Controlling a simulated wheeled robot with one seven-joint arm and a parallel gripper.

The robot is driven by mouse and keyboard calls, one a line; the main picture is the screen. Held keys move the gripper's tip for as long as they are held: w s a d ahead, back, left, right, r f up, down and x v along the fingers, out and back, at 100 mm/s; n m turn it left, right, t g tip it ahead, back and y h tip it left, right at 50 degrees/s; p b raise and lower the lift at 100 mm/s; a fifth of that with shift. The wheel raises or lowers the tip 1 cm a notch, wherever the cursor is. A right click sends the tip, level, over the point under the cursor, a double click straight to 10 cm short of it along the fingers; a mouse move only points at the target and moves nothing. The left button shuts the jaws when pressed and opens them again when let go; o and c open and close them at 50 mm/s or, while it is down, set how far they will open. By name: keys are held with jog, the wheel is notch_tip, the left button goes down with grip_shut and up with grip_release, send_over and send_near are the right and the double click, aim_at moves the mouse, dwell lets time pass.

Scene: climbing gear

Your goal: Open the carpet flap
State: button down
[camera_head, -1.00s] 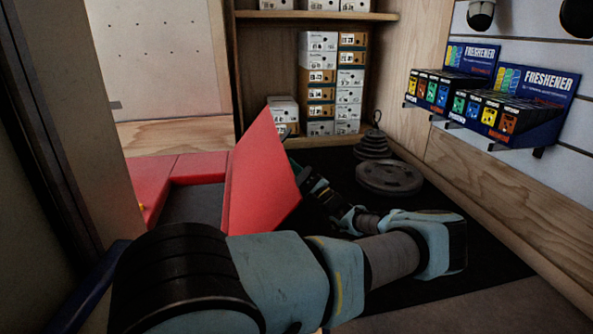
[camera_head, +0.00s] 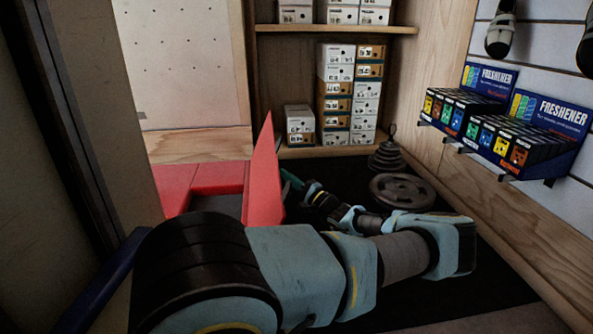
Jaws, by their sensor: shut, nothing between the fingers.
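The carpet flap (camera_head: 263,185) is a red panel standing steeply on edge, left of centre. It is seen nearly edge-on, beside a dark recess (camera_head: 218,204) among the red mats. My arm reaches across the foreground and bends back toward the flap's right side. My gripper (camera_head: 291,180) is small and dark at the arm's far end, close to the flap's right face. Its fingers are shut with nothing seen between them. Whether the tip touches the flap cannot be told.
Red mats (camera_head: 190,178) lie left of the flap. Stacked weight plates (camera_head: 401,190) stand on the black floor to the right. Shoe boxes (camera_head: 350,95) fill the shelf behind. Freshener displays (camera_head: 525,130) hang on the right wall. A door frame (camera_head: 95,120) is close on the left.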

aim_at(276, 173)
jog(key=a+p, duration=0.1)
jog(key=a+r+p, duration=0.1)
jog(key=r+n, duration=0.1)
jog(key=shift+s+a+g+p, duration=0.3)
jog(key=shift+a+p, duration=0.1)
jog(key=shift+s+a+f+h, duration=0.1)
jog(key=shift+a+h, duration=0.2)
jog(key=shift+d+f, duration=0.1)
jog(key=shift+f, duration=0.05)
